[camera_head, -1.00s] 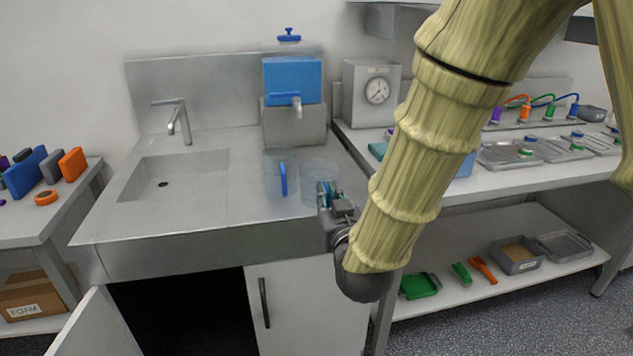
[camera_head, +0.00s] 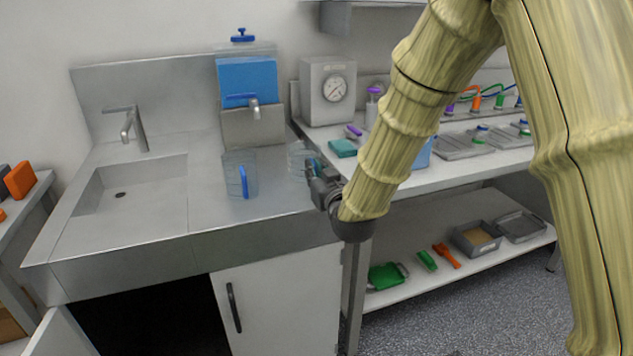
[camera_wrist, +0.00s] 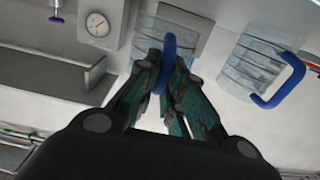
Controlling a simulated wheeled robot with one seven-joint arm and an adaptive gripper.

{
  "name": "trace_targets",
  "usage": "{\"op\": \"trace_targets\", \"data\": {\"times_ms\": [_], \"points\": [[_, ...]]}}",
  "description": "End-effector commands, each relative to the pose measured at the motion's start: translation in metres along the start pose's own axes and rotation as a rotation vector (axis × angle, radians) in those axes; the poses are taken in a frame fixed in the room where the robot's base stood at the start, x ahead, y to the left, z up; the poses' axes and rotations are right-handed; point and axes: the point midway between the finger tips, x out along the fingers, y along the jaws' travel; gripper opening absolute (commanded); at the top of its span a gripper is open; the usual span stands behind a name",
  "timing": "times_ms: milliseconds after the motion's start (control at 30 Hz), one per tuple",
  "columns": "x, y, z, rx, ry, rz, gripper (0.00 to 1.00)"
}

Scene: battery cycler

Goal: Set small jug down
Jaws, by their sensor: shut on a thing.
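The small jug (camera_head: 298,160) is clear plastic with a blue handle. In the head view it is at the right end of the steel sink counter, partly hidden by my gripper (camera_head: 314,173). In the wrist view my gripper (camera_wrist: 168,88) is shut on its blue handle (camera_wrist: 168,50), with the clear body (camera_wrist: 147,35) behind the fingers. I cannot tell whether its base touches the counter. A second clear jug (camera_head: 239,176) with a blue handle stands to its left on the counter, apart from it; it also shows in the wrist view (camera_wrist: 246,65).
A blue tank with a tap (camera_head: 247,85) stands at the back of the steel counter (camera_head: 205,205). The sink (camera_head: 130,185) is at left. A grey gauge box (camera_head: 327,90) and a teal block (camera_head: 343,148) are on the right bench. The counter between jugs and sink is clear.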

Motion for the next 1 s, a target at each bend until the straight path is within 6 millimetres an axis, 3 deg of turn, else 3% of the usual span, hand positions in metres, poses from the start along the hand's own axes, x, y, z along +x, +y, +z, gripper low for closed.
{"op": "trace_targets", "data": {"times_ms": [167,400,833,867,900,1000], "points": [[0.010,0.010,0.004,0.000,-0.002,0.002,0.00],[0.009,0.009,0.034,0.000,-0.001,0.001,0.00],[0.009,0.009,0.040,0.000,0.000,0.001,0.00],[0.009,0.009,0.039,0.000,-0.001,0.001,0.16],[0.009,0.009,0.039,0.000,-0.001,0.001,0.23],[0.009,0.009,0.039,0.000,-0.001,0.001,0.32]]}}
